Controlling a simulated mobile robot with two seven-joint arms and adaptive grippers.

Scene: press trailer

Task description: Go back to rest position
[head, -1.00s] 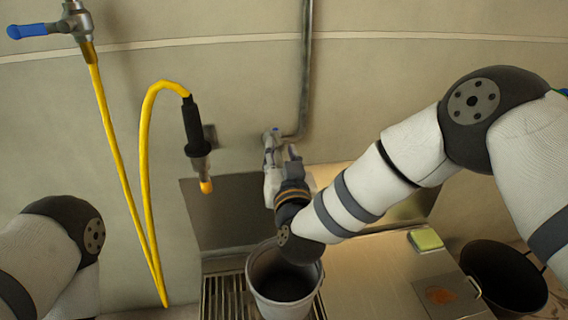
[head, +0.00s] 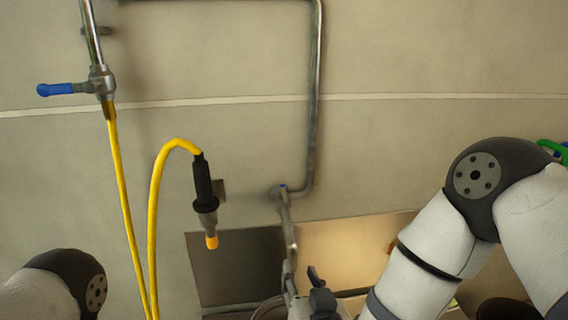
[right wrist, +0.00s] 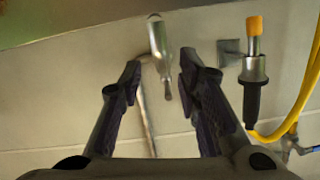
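My right gripper (head: 305,287) is at the bottom edge of the head view, below a metal tap (head: 284,205) on the wall pipe. In the right wrist view, the fingers of the right gripper (right wrist: 157,72) are apart with nothing held between them. The tap (right wrist: 158,45) shows beyond and between the fingers, apart from them as far as I can tell. Of my left arm, only a joint and a link show at the lower left of the head view; the left gripper is out of frame.
A yellow hose (head: 155,210) hangs at the left, with a black nozzle (head: 204,190) by the wall. A blue-handled valve (head: 100,82) is above it. A grey pipe (head: 316,100) runs down the wall. A dark panel (head: 235,265) is below.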

